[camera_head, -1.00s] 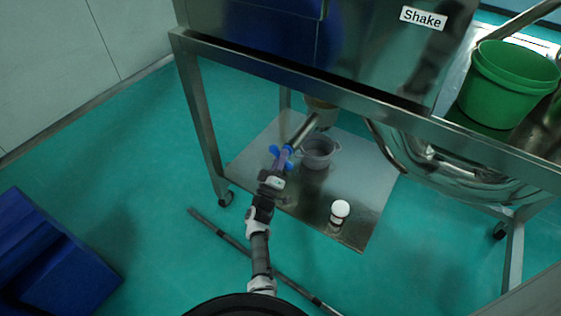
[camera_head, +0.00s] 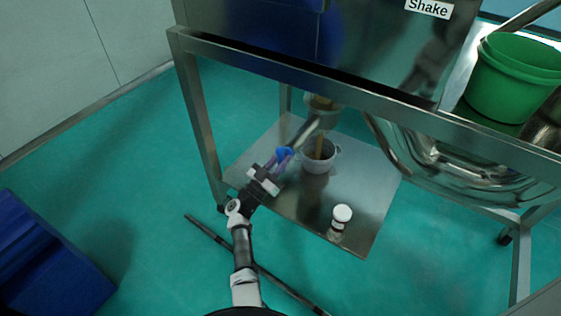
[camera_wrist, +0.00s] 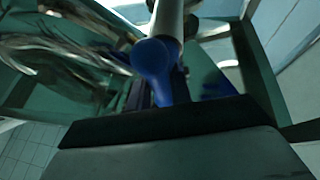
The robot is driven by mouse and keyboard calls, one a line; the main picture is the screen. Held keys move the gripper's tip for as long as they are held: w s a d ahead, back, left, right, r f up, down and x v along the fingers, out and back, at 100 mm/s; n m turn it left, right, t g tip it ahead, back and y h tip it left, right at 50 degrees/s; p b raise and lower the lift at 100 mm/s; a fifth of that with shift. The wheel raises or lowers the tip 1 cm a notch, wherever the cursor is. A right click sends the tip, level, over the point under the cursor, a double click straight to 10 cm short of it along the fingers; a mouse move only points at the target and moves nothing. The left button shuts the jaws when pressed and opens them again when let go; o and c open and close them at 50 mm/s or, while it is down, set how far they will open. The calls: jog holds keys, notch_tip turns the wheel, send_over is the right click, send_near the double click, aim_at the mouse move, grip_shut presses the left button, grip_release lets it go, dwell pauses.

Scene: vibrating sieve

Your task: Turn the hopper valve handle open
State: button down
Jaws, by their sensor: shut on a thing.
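The blue valve handle (camera_head: 284,153) sits on the slanted metal outlet pipe (camera_head: 311,128) under the steel machine. My gripper (camera_head: 276,166) is shut on the handle from the lower left. In the wrist view the blue handle (camera_wrist: 154,62) stands between the fingers, its rounded end on the pale pipe. The fingers partly hide the handle in the head view. A grey pot (camera_head: 318,164) stands below the outlet, with a brown-yellow stream of material (camera_head: 320,147) reaching down into it.
A jar with a white cap (camera_head: 340,222) stands on the steel lower shelf (camera_head: 355,185). The frame leg (camera_head: 202,130) rises left of my gripper. A green bucket (camera_head: 512,80) stands upper right.

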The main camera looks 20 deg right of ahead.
jog(key=shift+m+g, duration=0.4)
jog(key=shift+m, duration=0.3)
jog(key=c, duration=1.3)
grip_release()
jog(key=b+v, duration=0.1)
jog(key=v, duration=1.3)
jog(key=shift+d+f, duration=0.1)
